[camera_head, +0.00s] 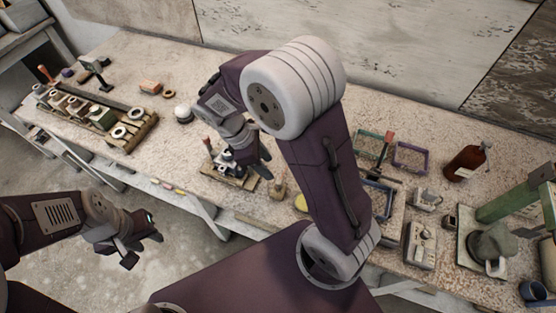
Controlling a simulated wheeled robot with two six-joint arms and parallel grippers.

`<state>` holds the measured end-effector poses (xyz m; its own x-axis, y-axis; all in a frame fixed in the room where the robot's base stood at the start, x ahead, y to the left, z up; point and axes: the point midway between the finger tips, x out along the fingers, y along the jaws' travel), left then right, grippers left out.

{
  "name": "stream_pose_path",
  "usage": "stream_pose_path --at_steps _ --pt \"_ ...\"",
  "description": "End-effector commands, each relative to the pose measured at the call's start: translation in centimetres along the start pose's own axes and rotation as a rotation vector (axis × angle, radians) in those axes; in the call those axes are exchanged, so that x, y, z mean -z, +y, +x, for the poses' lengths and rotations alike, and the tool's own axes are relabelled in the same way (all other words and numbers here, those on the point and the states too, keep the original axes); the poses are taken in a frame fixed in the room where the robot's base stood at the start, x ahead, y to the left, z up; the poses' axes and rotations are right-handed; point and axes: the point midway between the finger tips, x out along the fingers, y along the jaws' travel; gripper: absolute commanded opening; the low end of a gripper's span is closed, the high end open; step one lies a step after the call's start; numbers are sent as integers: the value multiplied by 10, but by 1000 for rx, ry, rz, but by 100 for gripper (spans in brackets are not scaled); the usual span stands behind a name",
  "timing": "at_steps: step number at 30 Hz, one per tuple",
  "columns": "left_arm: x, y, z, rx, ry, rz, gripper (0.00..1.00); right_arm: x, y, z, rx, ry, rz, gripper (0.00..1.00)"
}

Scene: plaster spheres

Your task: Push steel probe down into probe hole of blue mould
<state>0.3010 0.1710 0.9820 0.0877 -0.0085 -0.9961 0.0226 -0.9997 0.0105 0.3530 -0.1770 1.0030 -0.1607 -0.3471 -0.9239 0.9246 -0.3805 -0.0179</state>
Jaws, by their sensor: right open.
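My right gripper (255,163) is open, low over the middle of the workbench. Just left of its fingers, a small dark blue-grey assembly (224,158) sits on a wooden board (245,184); it may be the blue mould, but it is too small and partly covered to be sure. A red-handled piece (208,144) stands at its left side. I cannot make out the steel probe or the probe hole. Whether the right gripper touches the assembly cannot be told. My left gripper (144,248) is open and empty, in front of the bench over the floor.
A wooden rack (138,138) with several blocks lies at the left of the bench. A white ball (182,113) sits behind the assembly. Coloured frames (410,157), a brown bottle (465,163) and a green press (505,205) stand at the right.

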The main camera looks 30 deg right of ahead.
Motion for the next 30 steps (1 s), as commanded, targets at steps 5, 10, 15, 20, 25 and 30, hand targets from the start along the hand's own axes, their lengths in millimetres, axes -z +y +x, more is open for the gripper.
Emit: stream_pose_path --at_steps 5,10,15,20,25,30 --pt "-1 0 4 0 -1 -1 36 0 -1 27 5 -3 1 45" --pt "-1 0 4 0 -1 0 36 0 0 40 2 0 2 45" --pt "-1 0 5 0 0 0 36 1 0 58 6 -2 2 45" --pt "-1 0 8 0 0 0 36 2 1 85 5 -1 3 45" --pt "-1 0 8 0 0 0 36 2 2 92 1 2 3 45" --pt "-1 0 8 0 0 0 36 2 2 91 1 2 3 31"
